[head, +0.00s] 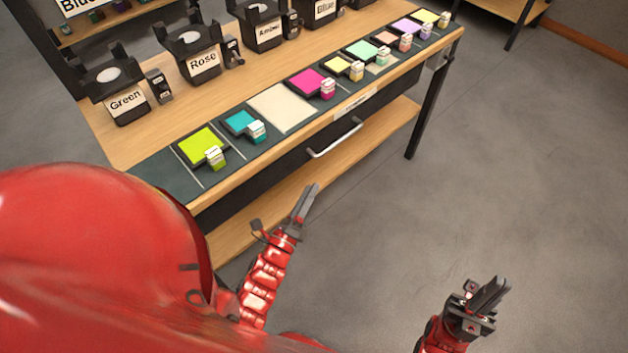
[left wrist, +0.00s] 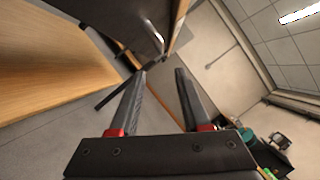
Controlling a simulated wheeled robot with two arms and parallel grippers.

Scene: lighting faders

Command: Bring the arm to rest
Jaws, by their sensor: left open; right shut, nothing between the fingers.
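My left gripper (head: 306,203) hangs in front of the wooden table, near its lower shelf and below the drawer handle, with the arm coming in from the left. The left wrist view shows its two fingers (left wrist: 160,98) apart with nothing between them. My right gripper (head: 492,290) is at the lower right over bare floor, clear of the table. Its fingers are together and hold nothing. Neither gripper visibly touches anything.
The table (head: 152,143) bears a row of coloured swatches and black lamps, labelled Green (head: 127,102) and Rose (head: 203,62) among others. A drawer handle (head: 335,138) sticks out in front. Open grey floor lies to the right.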

